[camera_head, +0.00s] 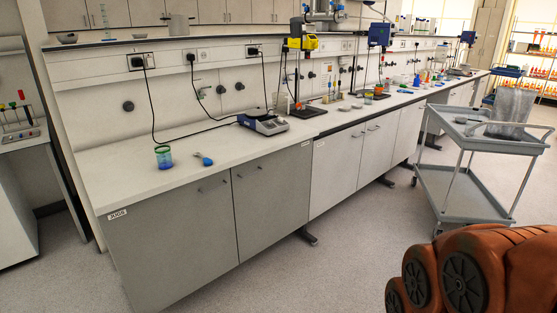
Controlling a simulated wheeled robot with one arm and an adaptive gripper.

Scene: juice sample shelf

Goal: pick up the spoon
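A small blue object that looks like the spoon (205,160) lies on the white benchtop (118,182), near its front left part. Its bowl end seems to point toward the front right, but it is too small to be sure. A blue and green cup (163,157) stands upright just to its left, apart from it. My gripper is out of view. Only orange links of my arm show at the lower right, well away from the spoon.
A blue and white balance (263,122) stands behind and right of the spoon, with black cables running to wall sockets. A grey trolley (463,207) stands on the floor at right. Stands and glassware crowd the bench farther right. The floor before the cabinets is clear.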

